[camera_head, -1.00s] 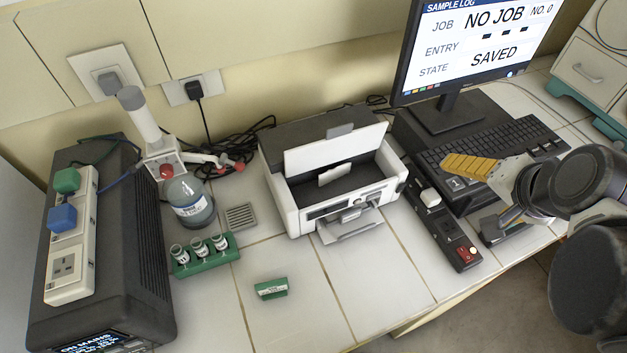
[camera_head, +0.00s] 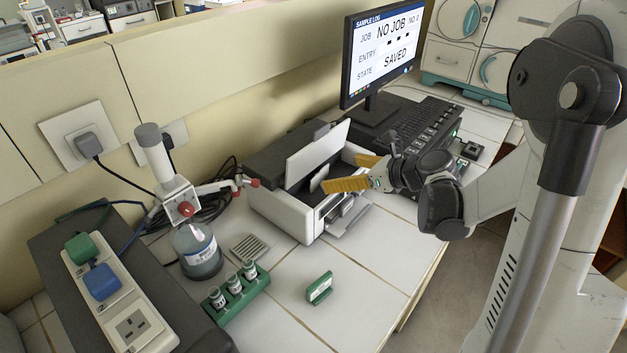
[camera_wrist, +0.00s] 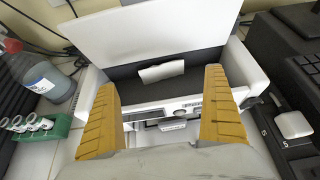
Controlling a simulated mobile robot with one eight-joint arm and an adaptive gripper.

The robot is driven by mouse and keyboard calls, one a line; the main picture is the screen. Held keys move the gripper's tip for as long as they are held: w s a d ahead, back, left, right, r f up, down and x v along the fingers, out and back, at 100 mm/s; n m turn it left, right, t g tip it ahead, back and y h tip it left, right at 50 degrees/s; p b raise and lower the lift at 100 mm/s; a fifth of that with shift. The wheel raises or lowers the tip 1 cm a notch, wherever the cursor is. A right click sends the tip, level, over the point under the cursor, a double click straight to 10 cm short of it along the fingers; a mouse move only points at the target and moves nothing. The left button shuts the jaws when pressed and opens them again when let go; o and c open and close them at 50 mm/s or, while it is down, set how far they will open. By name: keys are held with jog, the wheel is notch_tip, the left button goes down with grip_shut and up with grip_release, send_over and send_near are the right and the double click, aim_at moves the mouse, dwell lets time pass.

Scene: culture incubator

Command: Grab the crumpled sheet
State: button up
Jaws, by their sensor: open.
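The crumpled sheet (camera_wrist: 161,71) is a small white piece inside the dark opening of the white printer (camera_head: 275,208), whose lid (camera_head: 318,152) stands raised. The sheet (camera_head: 319,178) also shows in the head view, beside the raised lid. My gripper (camera_head: 350,174) has yellow ribbed fingers and is over the front of the printer. In the wrist view my gripper (camera_wrist: 161,100) is open, one finger on each side, with the sheet beyond and between the fingertips. Nothing is held. The gap in depth between fingertips and sheet is hard to judge.
A monitor (camera_head: 380,58) and keyboard (camera_head: 425,125) stand right of the printer. Left are a bottle (camera_head: 197,252), a green vial rack (camera_head: 236,294) and a power strip (camera_head: 118,308).

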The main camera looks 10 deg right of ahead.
aim_at(321, 172)
jog(key=b+x, duration=0.3)
jog(key=x, duration=0.6)
jog(key=shift+d, duration=0.15)
jog(key=shift+r, duration=0.2)
jog(key=c, duration=0.8)
